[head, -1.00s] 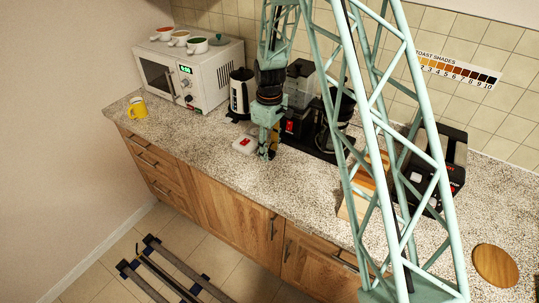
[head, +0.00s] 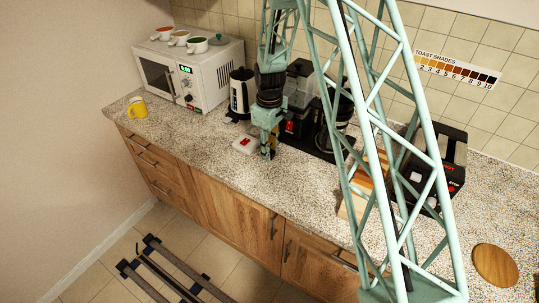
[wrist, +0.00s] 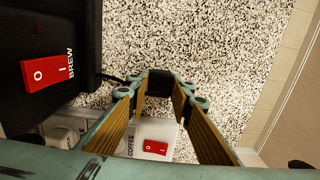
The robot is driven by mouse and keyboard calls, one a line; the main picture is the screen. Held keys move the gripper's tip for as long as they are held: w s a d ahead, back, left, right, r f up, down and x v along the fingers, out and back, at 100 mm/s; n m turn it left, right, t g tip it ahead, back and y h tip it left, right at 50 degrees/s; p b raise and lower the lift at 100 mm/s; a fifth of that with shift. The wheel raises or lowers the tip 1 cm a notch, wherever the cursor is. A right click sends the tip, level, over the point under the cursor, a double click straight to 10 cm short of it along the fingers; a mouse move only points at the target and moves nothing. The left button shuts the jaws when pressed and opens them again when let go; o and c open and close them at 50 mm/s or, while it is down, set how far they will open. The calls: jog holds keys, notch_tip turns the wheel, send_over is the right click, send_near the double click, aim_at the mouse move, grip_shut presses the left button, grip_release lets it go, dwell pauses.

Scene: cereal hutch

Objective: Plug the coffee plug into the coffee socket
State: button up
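The coffee plug (wrist: 159,84) is a small black block between my gripper's fingertips in the wrist view, with a dark cord leading left from it. My gripper (wrist: 160,88) has yellow-lined fingers that close in on the plug's two sides. In the head view my gripper (head: 269,153) points down, low over the counter. The coffee socket (head: 246,147) is a white box with a red switch, just left of my gripper. In the wrist view the socket (wrist: 161,131), marked COFFEE, lies between and below the fingers, partly hidden by my gripper. The plug appears apart from it.
The black coffee machine (wrist: 38,50) with a red BREW switch stands close beside my gripper. A kettle (head: 241,94), a white microwave (head: 190,75) with cups on top and a yellow mug (head: 137,107) are to the left. The front counter (head: 215,155) is clear.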

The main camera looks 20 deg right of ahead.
jog(key=shift+c, duration=1.1)
jog(key=shift+r, duration=0.2)
jog(key=shift+r, duration=1.45)
jog(key=shift+s+r, duration=0.15)
jog(key=s, duration=0.5)
jog(key=s+r+b, duration=0.1)
jog(key=s, duration=0.4)
jog(key=s+a, duration=0.1)
jog(key=s, duration=0.4)
jog(key=shift+s+r+b, duration=0.2)
jog(key=shift+s+b, duration=0.15)
jog(key=shift+w, duration=0.1)
